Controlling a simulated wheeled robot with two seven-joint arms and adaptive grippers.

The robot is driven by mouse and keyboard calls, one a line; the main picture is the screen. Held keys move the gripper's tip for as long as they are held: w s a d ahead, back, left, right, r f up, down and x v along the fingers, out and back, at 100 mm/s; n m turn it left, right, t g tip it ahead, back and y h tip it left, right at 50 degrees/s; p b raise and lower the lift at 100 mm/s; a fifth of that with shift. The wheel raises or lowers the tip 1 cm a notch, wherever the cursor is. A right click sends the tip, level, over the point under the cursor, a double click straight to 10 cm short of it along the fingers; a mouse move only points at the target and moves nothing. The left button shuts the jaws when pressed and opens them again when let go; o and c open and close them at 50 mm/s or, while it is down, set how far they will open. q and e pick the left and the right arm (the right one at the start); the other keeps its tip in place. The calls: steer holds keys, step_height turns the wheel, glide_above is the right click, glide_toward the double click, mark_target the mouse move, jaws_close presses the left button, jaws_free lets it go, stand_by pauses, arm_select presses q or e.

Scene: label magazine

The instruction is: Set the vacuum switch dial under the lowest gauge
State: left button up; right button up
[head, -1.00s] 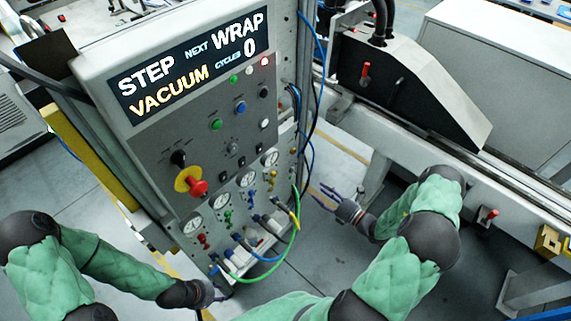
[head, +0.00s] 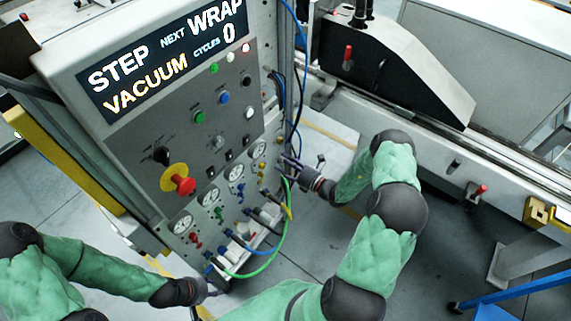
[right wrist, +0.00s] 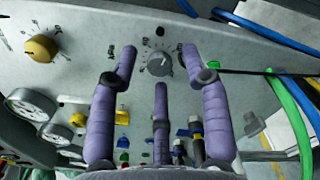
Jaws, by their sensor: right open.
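A grey dial (right wrist: 159,63) with a printed scale is on the panel in the right wrist view; its lettering is too small to read. My right gripper (right wrist: 158,68) is open, its purple fingers either side of the dial's outline; contact cannot be told. In the head view, my right gripper (head: 287,162) is at the cabinet's right edge, near the gauge highest in the row. The lowest gauge (head: 181,223) is at the panel's lower left, with red fittings (head: 194,238) below it. My left gripper (head: 207,293) is low near the cabinet's foot; its fingers are unclear.
The cabinet display (head: 160,60) reads STEP, NEXT WRAP, VACUUM, CYCLES 0. A red emergency button (head: 184,186) sticks out above the gauges. Blue and green hoses (head: 284,225) loop below the panel. A yellow knob (right wrist: 41,47) and gauges (right wrist: 30,110) lie left of the dial.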

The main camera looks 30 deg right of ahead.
steer(key=shift+w, duration=0.1)
jaws_close()
steer(key=shift+n, duration=0.3)
